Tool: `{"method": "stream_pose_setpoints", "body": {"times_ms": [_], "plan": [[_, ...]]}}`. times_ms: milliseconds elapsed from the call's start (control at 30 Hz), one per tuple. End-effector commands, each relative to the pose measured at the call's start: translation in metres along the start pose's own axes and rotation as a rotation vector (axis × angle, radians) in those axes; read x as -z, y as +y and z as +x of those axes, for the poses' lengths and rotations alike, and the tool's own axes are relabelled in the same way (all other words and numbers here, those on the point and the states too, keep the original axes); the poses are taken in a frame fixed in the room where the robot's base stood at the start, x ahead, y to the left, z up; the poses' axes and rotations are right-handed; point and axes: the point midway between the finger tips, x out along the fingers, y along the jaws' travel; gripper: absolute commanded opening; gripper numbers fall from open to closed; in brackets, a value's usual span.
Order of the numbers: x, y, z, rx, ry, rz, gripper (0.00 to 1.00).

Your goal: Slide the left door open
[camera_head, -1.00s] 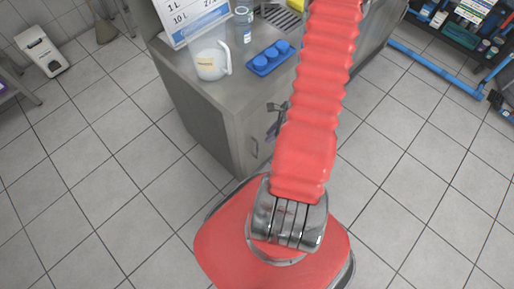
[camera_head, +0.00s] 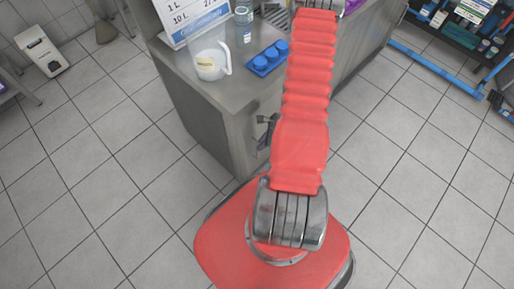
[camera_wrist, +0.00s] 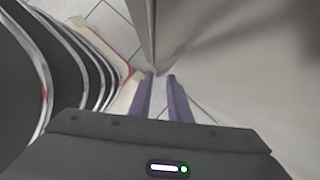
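The grey metal cabinet front (camera_head: 237,141) stands below the counter, left of my red arm in the head view. Which part of it is the left door is hard to tell, as my arm covers much of the front. My gripper (camera_head: 265,132) shows as a small dark shape close against this front. In the wrist view its two purple-grey fingers (camera_wrist: 160,80) are spread apart with a gap between them. A vertical grey panel edge (camera_wrist: 150,35) ends near the fingertips, beside a broad pale grey surface (camera_wrist: 245,70). Contact with a handle or edge cannot be made out.
On the counter (camera_head: 232,92) stand a white jug (camera_head: 211,64), a blue block with round caps (camera_head: 268,58), a small bottle (camera_head: 243,24) and a sign (camera_head: 190,18). A blue bar (camera_head: 435,68) and a shelf stand at right.

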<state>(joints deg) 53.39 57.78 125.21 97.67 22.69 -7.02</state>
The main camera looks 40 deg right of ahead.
Motion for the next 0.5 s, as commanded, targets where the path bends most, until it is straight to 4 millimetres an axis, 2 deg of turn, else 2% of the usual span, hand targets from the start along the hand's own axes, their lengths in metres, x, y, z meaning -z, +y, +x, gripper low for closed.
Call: {"method": "stream_pose_setpoints", "body": {"times_ms": [300,500], "plan": [[0.000,0.000,0.035,-0.001,0.000,-0.001,0.17],[0.000,0.000,0.051,0.000,-0.001,-0.001,0.17]]}}
